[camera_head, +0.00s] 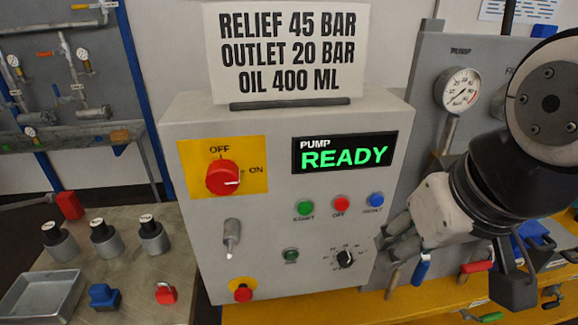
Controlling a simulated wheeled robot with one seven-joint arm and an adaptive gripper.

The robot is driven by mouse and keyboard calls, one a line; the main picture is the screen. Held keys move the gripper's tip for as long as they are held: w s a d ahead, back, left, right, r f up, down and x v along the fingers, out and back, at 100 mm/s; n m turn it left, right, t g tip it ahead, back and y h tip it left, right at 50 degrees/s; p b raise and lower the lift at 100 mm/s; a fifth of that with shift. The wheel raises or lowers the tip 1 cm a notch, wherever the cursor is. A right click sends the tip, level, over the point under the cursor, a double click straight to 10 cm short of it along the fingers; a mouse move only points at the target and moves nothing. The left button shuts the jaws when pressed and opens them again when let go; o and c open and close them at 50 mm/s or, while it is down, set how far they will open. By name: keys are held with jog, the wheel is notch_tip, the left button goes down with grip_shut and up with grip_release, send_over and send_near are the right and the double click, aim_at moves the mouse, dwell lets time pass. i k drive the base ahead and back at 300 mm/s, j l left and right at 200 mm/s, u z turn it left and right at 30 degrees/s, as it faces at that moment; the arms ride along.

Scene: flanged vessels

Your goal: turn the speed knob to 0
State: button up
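The speed knob (345,258) is a small black dial with a white pointer and printed marks around it, low on the right of the grey control box (270,215). The marks are too small to read, so I cannot tell its setting. My gripper (388,245) is to the right of the knob, near the box's right edge, with its fingers pointing left toward it. A gap shows between the fingers and the knob. The fingers overlap in this view, and I cannot tell whether they are open or shut.
The red main switch (222,177) points to ON. The display (344,153) reads PUMP READY. Green, red and blue buttons (340,203) sit above the knob. A red mushroom button (243,291) is lower left. Valves with blue (422,268) and red handles stand right, below a gauge (460,90).

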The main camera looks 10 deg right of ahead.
aim_at(344, 259)
jog(key=k+j, duration=0.25)
jog(key=j, duration=0.2)
jog(key=k+j, duration=0.25)
jog(key=j, duration=0.2)
jog(key=k+j, duration=0.3)
jog(key=j, duration=0.15)
jog(key=z, duration=0.05)
